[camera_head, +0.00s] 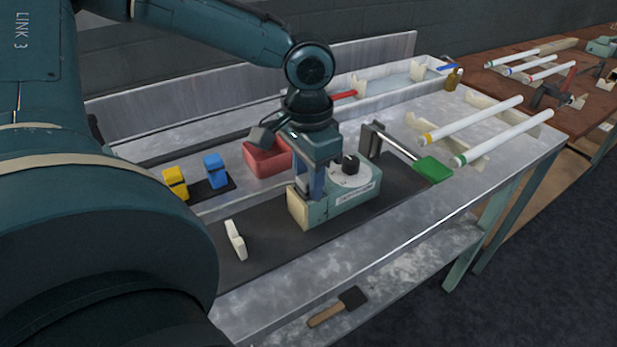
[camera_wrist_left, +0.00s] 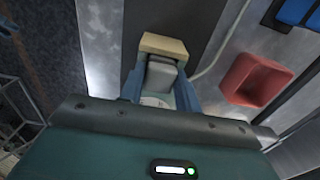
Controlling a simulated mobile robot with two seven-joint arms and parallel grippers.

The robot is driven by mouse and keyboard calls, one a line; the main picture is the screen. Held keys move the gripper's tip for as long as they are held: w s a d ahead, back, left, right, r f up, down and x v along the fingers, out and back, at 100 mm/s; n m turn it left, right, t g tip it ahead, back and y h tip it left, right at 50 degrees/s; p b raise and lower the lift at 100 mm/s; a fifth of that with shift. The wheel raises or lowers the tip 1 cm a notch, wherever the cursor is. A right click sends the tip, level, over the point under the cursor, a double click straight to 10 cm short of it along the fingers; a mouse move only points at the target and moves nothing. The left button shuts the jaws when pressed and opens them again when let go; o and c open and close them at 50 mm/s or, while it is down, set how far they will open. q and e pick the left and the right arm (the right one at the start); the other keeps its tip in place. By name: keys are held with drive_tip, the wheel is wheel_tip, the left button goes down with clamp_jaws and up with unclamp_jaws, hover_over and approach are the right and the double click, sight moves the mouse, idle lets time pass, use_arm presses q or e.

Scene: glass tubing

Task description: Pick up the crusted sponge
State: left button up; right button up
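I cannot pick out the crusted sponge with certainty. A yellow block (camera_head: 175,183) and a blue block (camera_head: 215,170) sit on a dark tray at the left of the bench; their surface is too small to judge. My left gripper (camera_head: 312,188) points down over the teal device with a dial (camera_head: 345,195), well to the right of both blocks. In the left wrist view my gripper (camera_wrist_left: 160,92) has its blue fingers apart, with a grey block (camera_wrist_left: 161,76) showing between them and a tan block (camera_wrist_left: 163,45) beyond. Contact with the grey block is not clear. My right gripper is out of view.
A red bin (camera_head: 267,160) stands just left of my left gripper. A white stand (camera_head: 235,240) is on the dark mat in front. A green paddle (camera_head: 433,169) and white tubes (camera_head: 472,120) on racks lie to the right. A wooden-handled brush (camera_head: 338,306) lies on the lower shelf.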

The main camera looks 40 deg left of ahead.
use_arm(q)
drive_tip(key=c, duration=0.5)
